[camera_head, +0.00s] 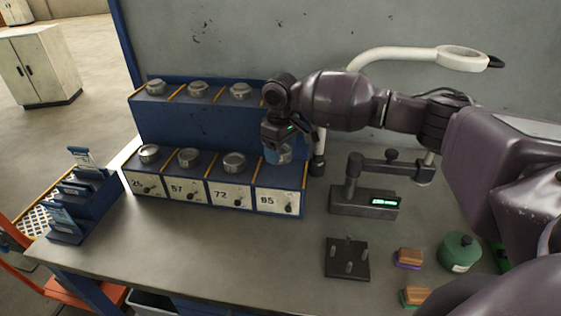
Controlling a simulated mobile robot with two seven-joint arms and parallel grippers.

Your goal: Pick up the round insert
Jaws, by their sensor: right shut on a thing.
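My right gripper (279,150) is at the lower row of the blue rack (190,128), over the bin labelled 85 (278,200). It points down and is shut on a round metallic insert (285,155), mostly hidden by the gripper. I cannot tell whether the insert still touches the bin. Similar round grey inserts sit in the lower bins 57 (189,158), 72 (234,162) and the leftmost one (149,154). Several more sit on the upper row, such as this insert (198,89). My left gripper is out of view.
Right of the rack stand a dark gauge with a green display (365,200) and a black plate with pegs (347,258). Brushes (408,258) and a green round container (459,252) lie near my right arm. A blue card holder (85,195) stands left. The front middle bench is clear.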

